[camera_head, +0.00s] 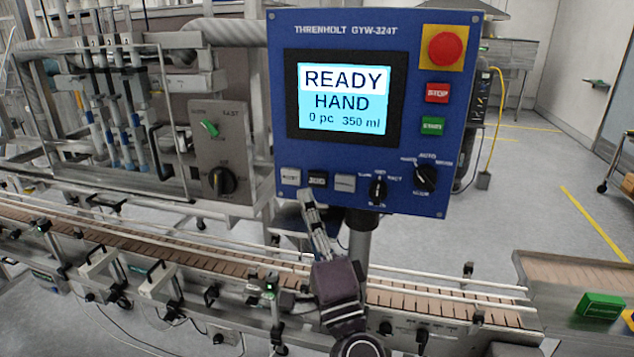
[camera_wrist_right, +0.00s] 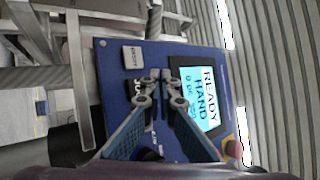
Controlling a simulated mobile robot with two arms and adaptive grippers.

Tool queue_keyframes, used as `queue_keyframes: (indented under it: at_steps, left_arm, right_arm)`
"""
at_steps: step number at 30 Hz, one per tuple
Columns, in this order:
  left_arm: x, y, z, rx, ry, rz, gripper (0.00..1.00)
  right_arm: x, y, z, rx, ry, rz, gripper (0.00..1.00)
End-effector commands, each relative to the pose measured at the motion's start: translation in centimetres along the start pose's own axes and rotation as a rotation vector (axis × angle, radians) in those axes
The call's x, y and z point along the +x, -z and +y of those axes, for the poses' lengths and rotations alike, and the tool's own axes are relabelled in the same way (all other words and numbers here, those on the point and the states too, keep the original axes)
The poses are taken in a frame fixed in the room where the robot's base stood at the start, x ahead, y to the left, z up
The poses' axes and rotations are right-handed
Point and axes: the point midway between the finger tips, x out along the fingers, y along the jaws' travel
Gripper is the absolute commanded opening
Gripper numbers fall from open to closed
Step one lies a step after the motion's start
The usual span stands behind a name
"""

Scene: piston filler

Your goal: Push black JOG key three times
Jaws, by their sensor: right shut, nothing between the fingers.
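The black JOG key (camera_head: 317,179) is the middle of three keys along the lower left of the blue control panel (camera_head: 400,110). In the right wrist view, the shut fingertips (camera_wrist_right: 160,76) are beside the partly hidden JOG key (camera_wrist_right: 137,87). I cannot tell whether they touch the panel. My left gripper is out of view.
The screen (camera_head: 345,98) reads READY, HAND, 0 pc, 350 ml. A red emergency button (camera_head: 445,48), a red key (camera_head: 437,93), a green key (camera_head: 432,126) and two black rotary knobs (camera_head: 425,177) share the panel. The conveyor (camera_head: 420,302) runs below it.

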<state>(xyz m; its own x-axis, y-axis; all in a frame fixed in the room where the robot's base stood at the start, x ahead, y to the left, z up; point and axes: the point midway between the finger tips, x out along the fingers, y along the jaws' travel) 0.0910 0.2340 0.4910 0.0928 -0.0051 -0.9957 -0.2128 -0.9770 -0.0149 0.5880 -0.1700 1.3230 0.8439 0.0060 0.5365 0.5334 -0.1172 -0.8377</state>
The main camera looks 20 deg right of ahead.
Motion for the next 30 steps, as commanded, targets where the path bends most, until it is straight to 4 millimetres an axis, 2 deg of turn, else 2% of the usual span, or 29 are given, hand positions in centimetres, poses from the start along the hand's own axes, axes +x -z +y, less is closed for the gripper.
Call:
queue_keyframes:
  at_steps: [3,10,30]
  left_arm:
    - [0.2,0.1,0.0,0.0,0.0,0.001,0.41]
    - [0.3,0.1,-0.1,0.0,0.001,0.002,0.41]
    - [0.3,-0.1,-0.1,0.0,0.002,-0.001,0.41]
  right_arm:
    - [1.1,0.8,0.8,-0.001,0.002,0.001,0.0]
    - [2.3,1.7,1.7,-0.001,0.0,0.001,0.0]
    - [2.5,1.9,1.8,0.001,0.0,0.001,0.0]
